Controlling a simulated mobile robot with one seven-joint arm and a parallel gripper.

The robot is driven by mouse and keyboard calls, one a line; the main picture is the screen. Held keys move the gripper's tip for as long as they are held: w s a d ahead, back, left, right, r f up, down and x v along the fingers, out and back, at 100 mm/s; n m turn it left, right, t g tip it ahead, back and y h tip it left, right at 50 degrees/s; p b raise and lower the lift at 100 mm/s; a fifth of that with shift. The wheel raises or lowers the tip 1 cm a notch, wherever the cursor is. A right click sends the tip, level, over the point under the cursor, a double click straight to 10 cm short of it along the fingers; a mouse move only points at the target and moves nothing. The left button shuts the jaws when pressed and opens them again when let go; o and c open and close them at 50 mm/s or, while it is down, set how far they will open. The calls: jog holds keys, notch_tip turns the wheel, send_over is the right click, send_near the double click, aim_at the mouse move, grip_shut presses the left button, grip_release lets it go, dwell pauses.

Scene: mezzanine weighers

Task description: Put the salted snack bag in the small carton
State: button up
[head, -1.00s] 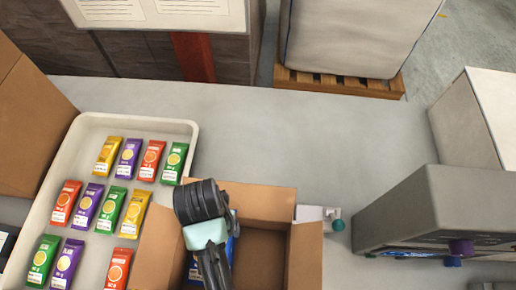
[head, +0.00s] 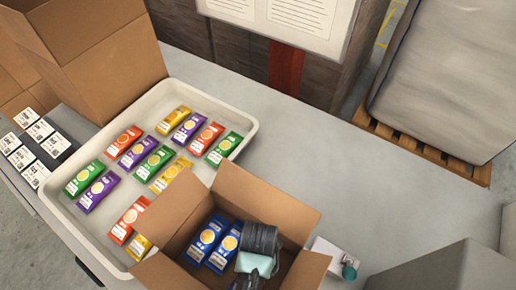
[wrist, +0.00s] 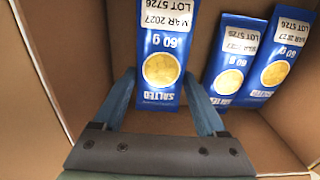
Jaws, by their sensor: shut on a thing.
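My gripper (wrist: 159,80) is shut on a blue salted snack bag (wrist: 161,42), with one finger on each side of it. The bag's printing is upside down in the wrist view. In the head view my gripper (head: 256,264) is over the right part of the small carton (head: 265,200), and its fingers and most of the held bag are hidden. The open cardboard carton also fills the wrist view (wrist: 75,45). Two other blue bags lie side by side in it, one (head: 206,236) left of the other (head: 225,247). Whether the held bag touches the floor I cannot tell.
A white tray (head: 250,128) of orange, purple, green and yellow bags stands left of the carton. A larger box (head: 105,60) is behind it. White labels (head: 38,130) lie at far left. A grey machine (head: 450,268) is at right. The counter behind the carton is clear.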

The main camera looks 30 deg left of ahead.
jog(key=shift+f, duration=1.15)
jog(key=shift+f, duration=0.2)
jog(key=o, duration=1.3)
jog(key=shift+r, duration=0.1)
jog(key=shift+r, duration=0.1)
notch_tip(320, 180, up, 12)
jog(key=shift+r, duration=0.1)
